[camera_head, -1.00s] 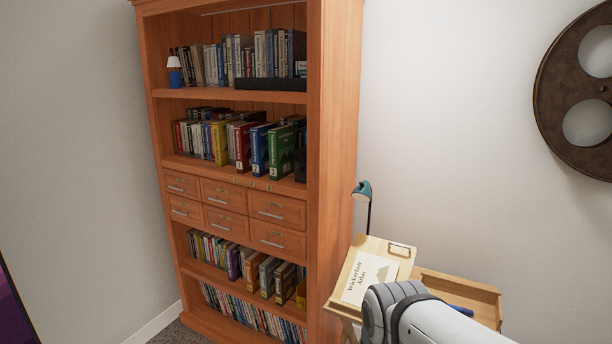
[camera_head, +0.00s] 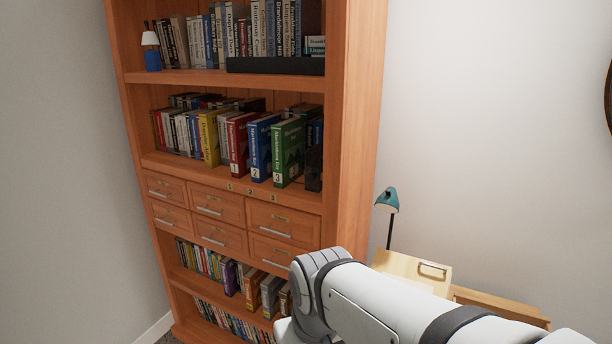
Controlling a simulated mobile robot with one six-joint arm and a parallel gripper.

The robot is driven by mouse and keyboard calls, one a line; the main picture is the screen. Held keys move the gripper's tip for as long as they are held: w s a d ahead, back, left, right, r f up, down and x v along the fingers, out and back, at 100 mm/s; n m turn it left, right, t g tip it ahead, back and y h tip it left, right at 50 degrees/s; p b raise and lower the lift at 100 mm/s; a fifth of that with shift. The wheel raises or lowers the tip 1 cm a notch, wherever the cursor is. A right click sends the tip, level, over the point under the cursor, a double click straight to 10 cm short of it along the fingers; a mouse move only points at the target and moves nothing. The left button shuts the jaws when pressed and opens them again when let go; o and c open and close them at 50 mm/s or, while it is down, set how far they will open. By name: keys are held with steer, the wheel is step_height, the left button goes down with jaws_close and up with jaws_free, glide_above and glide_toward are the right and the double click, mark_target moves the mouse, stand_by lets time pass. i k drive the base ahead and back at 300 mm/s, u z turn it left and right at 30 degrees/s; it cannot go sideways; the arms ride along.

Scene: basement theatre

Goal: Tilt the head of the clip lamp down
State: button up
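The clip lamp has a teal head (camera_head: 387,199) on a thin dark stem (camera_head: 390,231). It stands at the back of a light wooden slanted desk top (camera_head: 403,266), right of the bookcase. The head looks tilted, with its pale inner side partly showing toward the lower right. My white and grey arm crosses the lower right of the picture and hides much of the desk top. My gripper is not in view. The lamp's clip cannot be made out.
A tall wooden bookcase (camera_head: 357,130) with books and drawers fills the middle and left. A wooden tray or drawer (camera_head: 500,305) sits right of the desk top. A metal handle (camera_head: 433,267) is on the desk top's upper edge. The wall at right is bare near the lamp.

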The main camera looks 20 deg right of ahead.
mark_target(388, 201)
steer(key=z, duration=0.5)
steer(key=i, duration=0.95)
steer(key=z, duration=0.75)
